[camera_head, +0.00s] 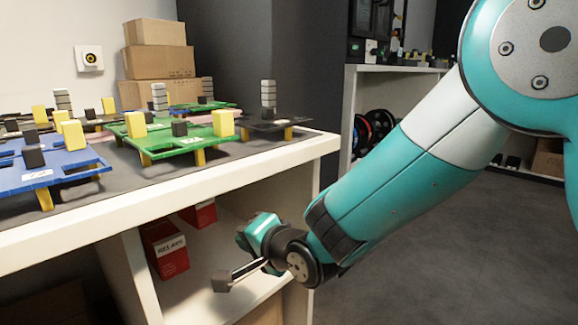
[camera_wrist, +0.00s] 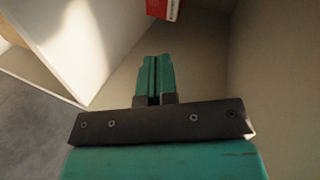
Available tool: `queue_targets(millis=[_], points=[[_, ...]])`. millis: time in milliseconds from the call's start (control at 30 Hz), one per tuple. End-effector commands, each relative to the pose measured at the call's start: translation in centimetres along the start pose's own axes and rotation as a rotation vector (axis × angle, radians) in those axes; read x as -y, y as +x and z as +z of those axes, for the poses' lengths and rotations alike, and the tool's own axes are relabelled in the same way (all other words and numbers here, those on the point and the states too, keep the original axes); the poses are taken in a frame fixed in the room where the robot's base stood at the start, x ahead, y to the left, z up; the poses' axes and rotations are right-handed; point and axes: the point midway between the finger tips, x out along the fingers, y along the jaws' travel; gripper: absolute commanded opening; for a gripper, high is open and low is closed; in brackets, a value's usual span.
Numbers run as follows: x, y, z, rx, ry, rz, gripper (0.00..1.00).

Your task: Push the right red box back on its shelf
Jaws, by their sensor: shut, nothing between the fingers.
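Two red boxes stand on the white shelf (camera_head: 225,262) under the tabletop. The left red box (camera_head: 167,250) is nearer the front and bears white lettering. The right red box (camera_head: 199,214) sits farther back, its top hidden by the tabletop edge. My gripper (camera_head: 252,228) is at the shelf's opening, to the right of both boxes and apart from them in the picture. In the wrist view my gripper (camera_wrist: 156,65) shows its teal fingers together, with nothing between them. Part of a red box (camera_wrist: 163,8) shows at that view's top edge, beyond the fingertips; I cannot tell which one.
The tabletop (camera_head: 240,166) above holds green boards (camera_head: 180,140), a blue board (camera_head: 50,170) and cartons (camera_head: 158,62). A white upright panel (camera_head: 143,285) bounds the shelf on the left. Grey floor (camera_head: 450,250) is open on the right.

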Motion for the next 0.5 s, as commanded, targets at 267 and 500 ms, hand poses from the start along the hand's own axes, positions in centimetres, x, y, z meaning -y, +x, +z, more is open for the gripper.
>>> queue_targets(millis=[267,500], points=[[2.4,-13.1,-3.8,0.215,-0.328,0.311,0.00],[2.2,-26.7,-2.2,0.585,-0.661,0.460,0.00]])
